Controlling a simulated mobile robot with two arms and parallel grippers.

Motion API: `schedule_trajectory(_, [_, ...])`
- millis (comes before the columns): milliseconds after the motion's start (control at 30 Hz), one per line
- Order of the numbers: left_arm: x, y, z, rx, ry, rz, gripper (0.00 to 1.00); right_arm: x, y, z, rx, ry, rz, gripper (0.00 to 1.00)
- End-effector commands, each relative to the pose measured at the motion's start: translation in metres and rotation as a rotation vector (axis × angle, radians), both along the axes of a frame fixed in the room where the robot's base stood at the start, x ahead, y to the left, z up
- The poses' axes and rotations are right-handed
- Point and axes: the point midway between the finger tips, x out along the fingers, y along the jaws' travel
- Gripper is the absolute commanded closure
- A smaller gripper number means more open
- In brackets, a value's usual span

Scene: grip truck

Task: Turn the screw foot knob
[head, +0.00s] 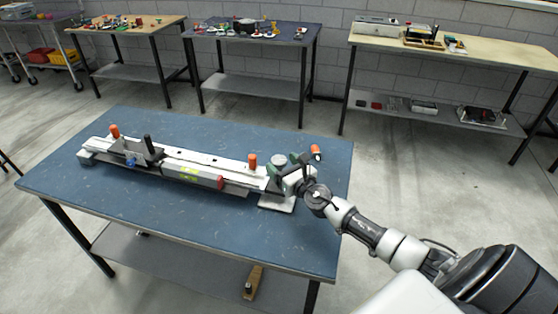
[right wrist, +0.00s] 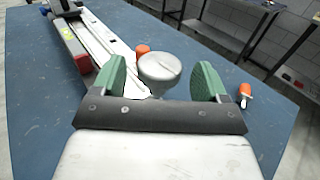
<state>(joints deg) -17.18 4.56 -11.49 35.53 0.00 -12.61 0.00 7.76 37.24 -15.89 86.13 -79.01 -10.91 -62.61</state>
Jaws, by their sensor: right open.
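The screw foot knob, a rounded grey metal knob (head: 279,160), stands at the right end of a long white and grey rail device (head: 190,170) on the blue table. In the right wrist view the knob (right wrist: 160,68) shows between the two green fingers. My right gripper (head: 302,160) is open at that end of the rail; its fingers (right wrist: 162,80) are spread with a gap on each side of the knob. I cannot tell how deep the knob sits between them. My left gripper is not in view.
An orange peg (right wrist: 142,50) stands just beyond the knob. An orange-handled tool (right wrist: 245,92) is right of the fingers. A red block (head: 220,183) and black handle (head: 148,141) are along the rail. The blue table (head: 110,215) has clear room in front.

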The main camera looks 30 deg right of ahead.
Motion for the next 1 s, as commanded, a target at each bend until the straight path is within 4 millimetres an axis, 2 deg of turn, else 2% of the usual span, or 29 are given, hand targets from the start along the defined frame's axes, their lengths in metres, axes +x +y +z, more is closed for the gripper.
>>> schedule_trajectory(200, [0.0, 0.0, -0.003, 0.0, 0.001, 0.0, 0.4, 0.02, 0.0, 0.0, 0.001, -0.001, -0.001, 0.26])
schedule_trajectory(533, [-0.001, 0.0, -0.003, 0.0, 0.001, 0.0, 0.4, 0.022, 0.0, 0.0, 0.001, 0.0, 0.0, 0.26])
schedule_trajectory(833, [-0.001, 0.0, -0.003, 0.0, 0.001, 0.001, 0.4, 0.022, 0.0, 0.0, 0.001, 0.0, 0.0, 0.72])
schedule_trajectory(1000, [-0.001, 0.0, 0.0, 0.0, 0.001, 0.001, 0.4, 0.022, 0.0, 0.001, 0.003, 0.0, -0.009, 0.73])
